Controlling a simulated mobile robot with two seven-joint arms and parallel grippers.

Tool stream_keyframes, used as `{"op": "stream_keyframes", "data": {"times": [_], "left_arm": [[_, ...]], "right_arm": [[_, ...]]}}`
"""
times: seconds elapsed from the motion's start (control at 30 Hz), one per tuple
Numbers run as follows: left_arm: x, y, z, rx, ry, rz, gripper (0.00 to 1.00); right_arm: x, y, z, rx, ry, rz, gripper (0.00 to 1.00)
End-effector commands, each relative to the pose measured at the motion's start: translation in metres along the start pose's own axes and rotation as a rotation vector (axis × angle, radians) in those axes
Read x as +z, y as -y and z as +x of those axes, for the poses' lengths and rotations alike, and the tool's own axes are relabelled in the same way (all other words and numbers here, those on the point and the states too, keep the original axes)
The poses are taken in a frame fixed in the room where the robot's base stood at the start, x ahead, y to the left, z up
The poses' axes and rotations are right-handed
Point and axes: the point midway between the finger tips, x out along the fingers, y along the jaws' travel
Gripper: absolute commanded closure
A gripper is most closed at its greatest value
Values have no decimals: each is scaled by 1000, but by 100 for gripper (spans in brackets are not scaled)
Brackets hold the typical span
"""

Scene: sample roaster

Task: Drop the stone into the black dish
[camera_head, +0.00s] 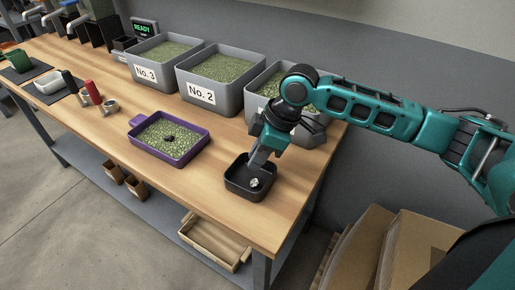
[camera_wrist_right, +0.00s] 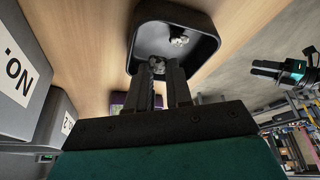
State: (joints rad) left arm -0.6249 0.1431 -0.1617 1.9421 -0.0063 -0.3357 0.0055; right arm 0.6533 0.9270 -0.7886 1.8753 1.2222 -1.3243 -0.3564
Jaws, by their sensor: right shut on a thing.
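The black dish (camera_head: 237,187) stands near the front edge of the wooden table, and it fills the top of the wrist view (camera_wrist_right: 213,57). My right gripper (camera_head: 255,166) points down over the dish. Its fingers (camera_wrist_right: 158,66) are shut on a small grey stone (camera_wrist_right: 157,61), mostly hidden between the tips. A pale, speckled stone (camera_wrist_right: 180,41) lies inside the dish and shows in the head view too (camera_head: 254,183). A purple tray (camera_head: 184,158) of green beans with a dark lump (camera_head: 168,138) sits to the left. My left gripper (camera_wrist_right: 263,68) shows small at the right of the wrist view; its opening is unclear.
Grey bins of green beans, labelled No. 3 (camera_head: 146,73) and No. 2 (camera_head: 201,94), stand along the back, with a third bin behind my right arm. Bare tabletop lies between the tray and the dish. Cardboard boxes (camera_head: 370,250) stand beside the table.

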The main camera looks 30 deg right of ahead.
Motion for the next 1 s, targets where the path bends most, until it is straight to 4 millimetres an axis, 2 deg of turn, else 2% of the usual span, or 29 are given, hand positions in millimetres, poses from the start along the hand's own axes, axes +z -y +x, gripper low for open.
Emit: {"op": "stream_keyframes", "data": {"times": [0.07,0.3,0.33,0.63,0.87,1.0], "left_arm": [[8,0,4,0,5,0,57],[8,-1,3,1,7,-1,57],[8,-1,3,1,7,-1,57],[6,-1,2,2,5,-1,57],[6,-1,2,2,4,-1,57],[4,-1,2,2,3,-1,57]], "right_arm": [[2,0,5,1,-1,0,100],[2,0,4,1,0,0,100],[2,0,4,1,0,0,78],[2,0,4,1,0,1,50],[2,0,3,1,0,1,50],[2,-1,-7,3,-1,2,50]]}}
